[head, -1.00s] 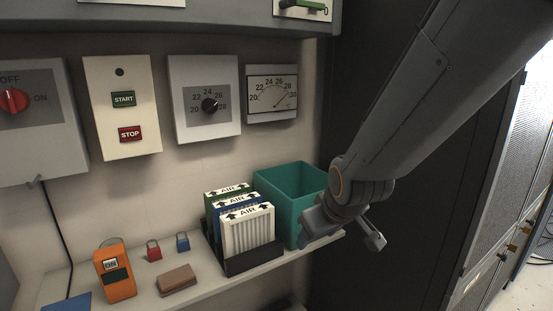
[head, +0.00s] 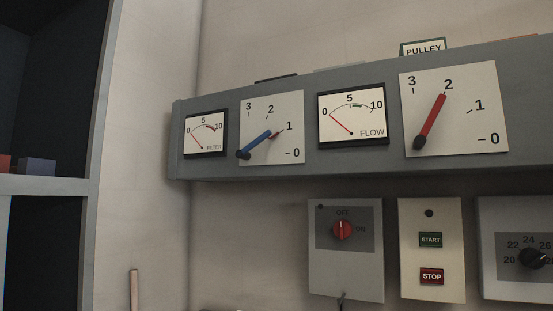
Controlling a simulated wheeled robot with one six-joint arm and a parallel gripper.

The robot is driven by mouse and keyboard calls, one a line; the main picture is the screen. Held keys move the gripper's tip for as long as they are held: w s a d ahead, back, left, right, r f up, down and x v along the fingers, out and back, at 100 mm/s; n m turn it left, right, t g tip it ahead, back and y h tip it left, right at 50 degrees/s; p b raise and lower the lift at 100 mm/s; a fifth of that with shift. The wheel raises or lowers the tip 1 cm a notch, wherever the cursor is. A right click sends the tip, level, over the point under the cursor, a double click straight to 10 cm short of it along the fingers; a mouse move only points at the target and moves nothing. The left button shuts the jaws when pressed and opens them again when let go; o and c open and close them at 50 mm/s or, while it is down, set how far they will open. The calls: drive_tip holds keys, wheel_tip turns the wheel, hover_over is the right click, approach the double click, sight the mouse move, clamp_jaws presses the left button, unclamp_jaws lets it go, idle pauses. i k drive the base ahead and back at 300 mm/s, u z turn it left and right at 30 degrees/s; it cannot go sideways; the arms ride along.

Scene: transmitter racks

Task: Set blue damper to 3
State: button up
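The blue damper lever (head: 258,143) is on a white dial plate (head: 258,112) marked 0 to 3, on the grey duct in the head view. Its pivot is at the plate's lower left, and the lever points up and right, close to the 1 mark. A second plate to the right carries a red lever (head: 431,121), which points at 2. My gripper is not in view now.
A FILTER gauge (head: 206,134) and a FLOW gauge (head: 352,116) flank the blue lever's plate, needles near 0. Below the duct are a red OFF/ON switch (head: 342,230), a START/STOP box (head: 431,258) and a thermostat (head: 512,280). A dark shelf rack (head: 45,185) stands at left.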

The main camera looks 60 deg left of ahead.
sight(244, 154)
drive_tip(key=u, duration=0.55)
drive_tip(key=k, duration=0.65)
drive_tip(key=u, duration=1.1)
drive_tip(key=i, duration=0.45)
drive_tip(key=u, duration=0.7)
drive_tip(key=i, duration=0.95)
drive_tip(key=z, duration=0.3)
